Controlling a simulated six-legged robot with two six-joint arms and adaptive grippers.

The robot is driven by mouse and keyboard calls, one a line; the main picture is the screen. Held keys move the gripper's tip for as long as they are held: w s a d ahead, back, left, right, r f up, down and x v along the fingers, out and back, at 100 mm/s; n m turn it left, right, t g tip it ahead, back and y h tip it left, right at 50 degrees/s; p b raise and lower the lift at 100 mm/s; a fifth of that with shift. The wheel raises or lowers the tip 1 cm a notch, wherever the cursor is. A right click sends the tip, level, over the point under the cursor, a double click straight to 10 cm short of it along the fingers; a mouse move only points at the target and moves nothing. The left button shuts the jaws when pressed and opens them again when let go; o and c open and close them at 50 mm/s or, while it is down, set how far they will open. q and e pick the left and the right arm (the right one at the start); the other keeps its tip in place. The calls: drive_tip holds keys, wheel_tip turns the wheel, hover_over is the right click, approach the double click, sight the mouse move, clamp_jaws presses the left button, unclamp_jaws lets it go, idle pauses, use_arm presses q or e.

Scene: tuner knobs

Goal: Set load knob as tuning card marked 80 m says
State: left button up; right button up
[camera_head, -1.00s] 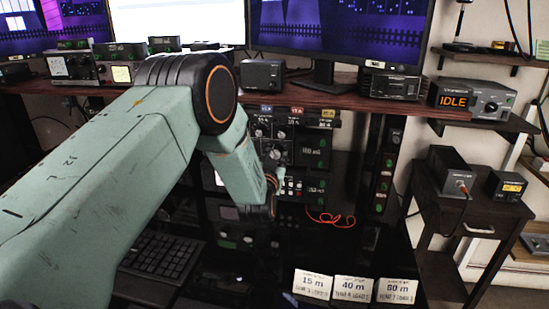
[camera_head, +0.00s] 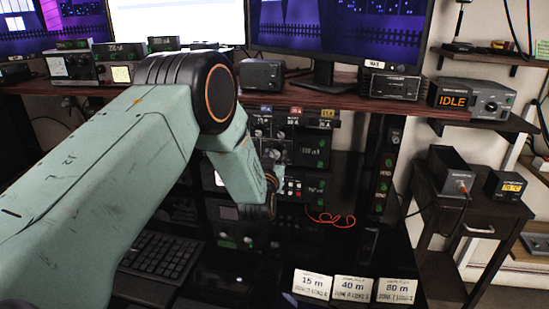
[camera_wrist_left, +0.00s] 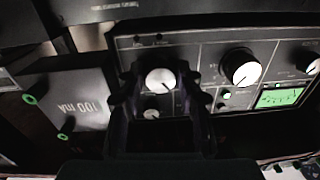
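The tuning card marked 80 m (camera_head: 396,291) stands at the lower right of the head view; its small print is too blurred to read. The tuner panel shows in the wrist view (camera_wrist_left: 205,57), with several white-faced knobs. One knob (camera_wrist_left: 159,80) lies between the dark fingers of my left gripper (camera_wrist_left: 158,93). The fingers are apart, one on each side of it, and I see a gap beside the knob. Another large knob (camera_wrist_left: 241,67) is to the right. Which one is the load knob I cannot read. In the head view my left arm hides the gripper's fingers. My right gripper is not in view.
Cards marked 15 m (camera_head: 312,284) and 40 m (camera_head: 353,288) stand beside the 80 m card. A box marked 100 mA (camera_wrist_left: 70,103) juts out left of the gripper. A small knob (camera_wrist_left: 151,114) is just below. An orange sign reads IDLE (camera_head: 452,101).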

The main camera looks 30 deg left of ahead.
use_arm(q)
drive_tip(key=o, duration=0.4)
drive_tip(key=shift+c, duration=0.2)
drive_tip(key=v, duration=1.2)
drive_tip(key=shift+r, duration=0.1)
